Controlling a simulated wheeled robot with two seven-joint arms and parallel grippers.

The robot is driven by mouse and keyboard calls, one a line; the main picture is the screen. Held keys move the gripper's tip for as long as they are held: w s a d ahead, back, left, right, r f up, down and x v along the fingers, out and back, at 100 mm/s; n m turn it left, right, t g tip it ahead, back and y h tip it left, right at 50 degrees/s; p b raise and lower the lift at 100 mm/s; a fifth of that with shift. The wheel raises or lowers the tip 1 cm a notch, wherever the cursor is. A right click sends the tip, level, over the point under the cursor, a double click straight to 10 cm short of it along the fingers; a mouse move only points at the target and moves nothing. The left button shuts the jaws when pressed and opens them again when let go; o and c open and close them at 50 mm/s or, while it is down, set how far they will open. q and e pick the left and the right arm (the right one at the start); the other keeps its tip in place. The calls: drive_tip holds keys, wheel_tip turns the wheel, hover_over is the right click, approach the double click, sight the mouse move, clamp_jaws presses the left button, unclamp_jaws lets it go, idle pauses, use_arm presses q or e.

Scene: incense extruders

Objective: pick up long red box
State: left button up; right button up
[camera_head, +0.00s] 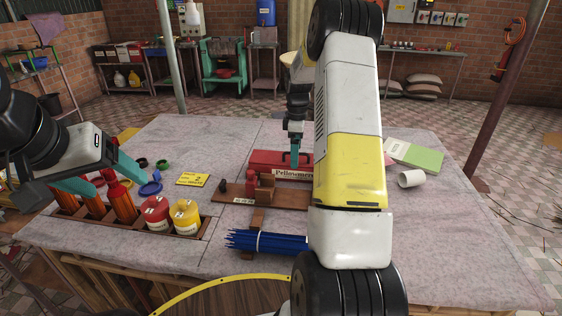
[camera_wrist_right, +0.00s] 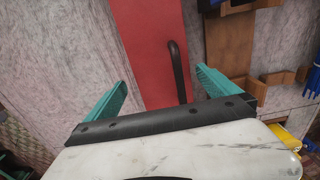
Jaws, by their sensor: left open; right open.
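The long red box (camera_head: 265,157) lies on the table behind a brown wooden rack, with lettering on its front side. My right arm hides its right part in the head view. In the right wrist view the red box (camera_wrist_right: 147,40) runs away from the gripper, with a dark handle (camera_wrist_right: 178,70) on its top. My right gripper (camera_head: 296,157) points down over the box. In its wrist view the open right gripper (camera_wrist_right: 163,82) has one teal finger to each side of the box, with nothing held. My left gripper (camera_head: 122,180) is open at the left, over red bottles.
A wooden tray (camera_head: 185,237) at the front left holds red bottles and red and yellow jars. The brown rack (camera_head: 232,197), blue sticks (camera_head: 265,241) and a yellow card (camera_head: 193,179) lie near the box. A white cup (camera_head: 411,178) and green book (camera_head: 425,158) are at right.

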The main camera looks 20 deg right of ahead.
drive_tip(key=f, duration=0.6)
drive_tip(key=shift+s+f, duration=0.2)
drive_tip(key=shift+s, duration=0.05)
drive_tip(key=shift+c, duration=0.2)
drive_tip(key=shift+r, duration=0.1)
drive_tip(key=c, duration=1.9)
drive_tip(key=shift+w+r, duration=0.1)
drive_tip(key=shift+r, duration=1.65)
drive_tip(key=w, duration=0.5)
drive_tip(key=w+r, duration=0.1)
drive_tip(key=w, duration=0.4)
drive_tip(key=w+a, duration=0.1)
drive_tip(key=w, duration=0.4)
drive_tip(key=shift+w+r, duration=0.2)
drive_tip(key=shift+w, duration=0.15)
